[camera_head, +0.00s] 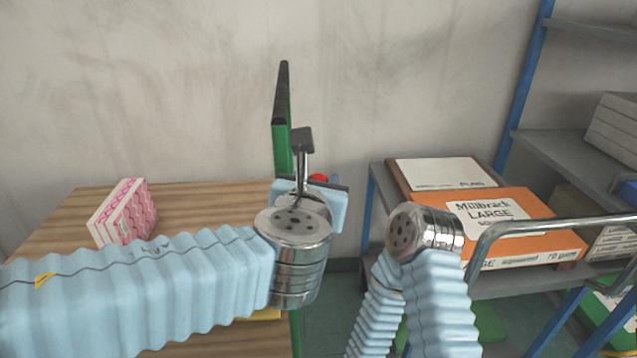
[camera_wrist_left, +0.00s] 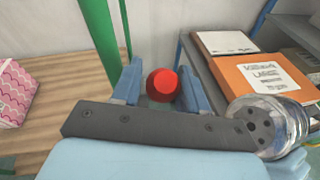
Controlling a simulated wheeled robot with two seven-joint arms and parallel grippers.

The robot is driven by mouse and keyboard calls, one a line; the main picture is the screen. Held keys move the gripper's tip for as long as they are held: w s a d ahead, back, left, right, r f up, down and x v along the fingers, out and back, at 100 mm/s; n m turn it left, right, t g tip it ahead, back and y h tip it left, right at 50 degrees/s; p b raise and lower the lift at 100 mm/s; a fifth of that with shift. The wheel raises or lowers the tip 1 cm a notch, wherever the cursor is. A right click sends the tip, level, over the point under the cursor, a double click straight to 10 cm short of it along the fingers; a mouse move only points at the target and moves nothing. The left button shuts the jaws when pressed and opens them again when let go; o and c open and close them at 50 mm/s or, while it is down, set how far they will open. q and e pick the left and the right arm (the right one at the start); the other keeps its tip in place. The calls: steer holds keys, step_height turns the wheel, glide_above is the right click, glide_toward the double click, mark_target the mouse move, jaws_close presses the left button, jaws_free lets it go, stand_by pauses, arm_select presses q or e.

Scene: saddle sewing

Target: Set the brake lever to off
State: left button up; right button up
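A round red knob (camera_head: 318,178), the only part of the brake lever I can make out, shows just beyond my left gripper (camera_head: 325,181) in the head view. In the left wrist view the red knob (camera_wrist_left: 163,84) appears between the two blue fingers of my left gripper (camera_wrist_left: 160,70). The fingers are apart, and a gap shows at the knob's left. I cannot tell whether the right finger touches it. The lever's shaft and its setting are hidden. My right arm's silver joint shows at lower right, but its gripper is out of view.
A green upright (camera_head: 282,130) with a black top edge stands close left of the knob. A wooden table (camera_head: 190,200) carries a pink patterned box (camera_head: 124,212). At right, a grey shelf holds an orange box (camera_head: 530,240), near a curved metal rail (camera_head: 555,224).

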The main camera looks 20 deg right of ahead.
arm_select(q)
steer(key=shift+o, duration=1.2)
steer(key=v, duration=1.3)
steer(key=shift+s, duration=0.4)
steer(key=shift+a, duration=0.15)
steer(key=w+a+f+n+g+y, duration=0.1)
steer(key=w+f+n+g, duration=0.2)
steer(key=f, duration=0.7)
steer(key=w+a+f+n+g+y, duration=0.15)
steer(key=f+n+g, duration=0.35)
steer(key=f, duration=0.5)
steer(key=w+a+f+n+g, duration=0.1)
steer(key=w+f+n+g, duration=0.3)
steer(key=f, duration=0.7)
steer(key=s+a+f+n, duration=0.3)
steer(key=a+f+n, duration=0.2)
steer(key=f+n, duration=0.4)
steer(key=s+a+f+n, duration=0.3)
steer(key=a+f+n, duration=0.3)
steer(key=f+n, duration=0.4)
steer(key=s+a+f+n+g, duration=0.1)
steer(key=s+a+f+n, duration=0.2)
steer(key=f+n, duration=0.6)
steer(key=a+n, duration=0.2)
steer(key=n, duration=0.2)
steer(key=shift+f, duration=0.3)
